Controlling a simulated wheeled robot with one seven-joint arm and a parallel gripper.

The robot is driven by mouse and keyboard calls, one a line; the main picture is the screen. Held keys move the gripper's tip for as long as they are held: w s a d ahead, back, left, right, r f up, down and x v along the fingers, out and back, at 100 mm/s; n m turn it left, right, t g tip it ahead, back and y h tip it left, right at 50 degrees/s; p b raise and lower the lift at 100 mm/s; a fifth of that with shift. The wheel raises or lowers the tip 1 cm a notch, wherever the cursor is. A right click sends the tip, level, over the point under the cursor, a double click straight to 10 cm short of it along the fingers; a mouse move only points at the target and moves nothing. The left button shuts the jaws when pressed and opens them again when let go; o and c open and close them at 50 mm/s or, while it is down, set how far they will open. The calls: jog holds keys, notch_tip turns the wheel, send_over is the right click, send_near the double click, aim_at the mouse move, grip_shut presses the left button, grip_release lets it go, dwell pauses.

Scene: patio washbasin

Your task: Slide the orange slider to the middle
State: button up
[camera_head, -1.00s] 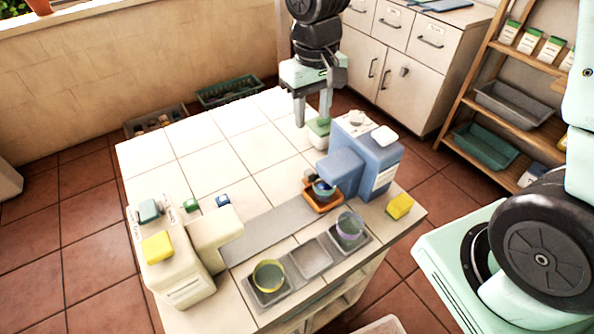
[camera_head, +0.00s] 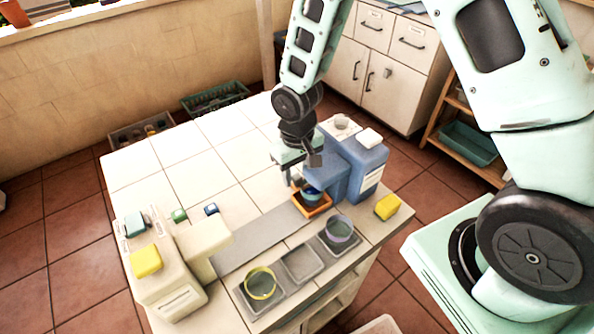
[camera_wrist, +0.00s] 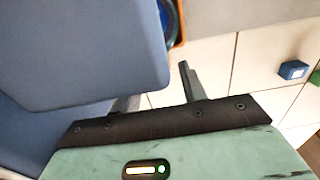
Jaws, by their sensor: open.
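The orange slider (camera_head: 321,208) is a small open tray at the right end of the grey track (camera_head: 262,238), beside the blue machine (camera_head: 345,165). A blue cup (camera_head: 312,193) sits in it. My gripper (camera_head: 298,181) is just behind and left of the slider, close to the blue machine. In the wrist view, one finger of my gripper (camera_wrist: 160,88) shows clear and the other is partly hidden by the machine.
A cream machine (camera_head: 165,275) with a yellow block (camera_head: 146,260) stands at the track's left end. Small green (camera_head: 179,215) and blue (camera_head: 211,209) blocks lie near it. A yellow-rimmed cup (camera_head: 260,284) and a purple-rimmed cup (camera_head: 339,230) stand in front. The tiled tabletop behind is clear.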

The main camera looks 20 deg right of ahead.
jog(key=shift+f, duration=0.1)
grip_shut()
jog(key=a, duration=0.3)
jog(key=s+a+b, duration=0.1)
jog(key=a, duration=0.3)
jog(key=s+a, duration=0.1)
jog(key=a, duration=0.3)
jog(key=shift+d, duration=0.1)
grip_release()
notch_tip(320, 180, up, 18)
jog(key=shift+f+b, duration=0.25)
jog(key=shift+b, duration=0.2)
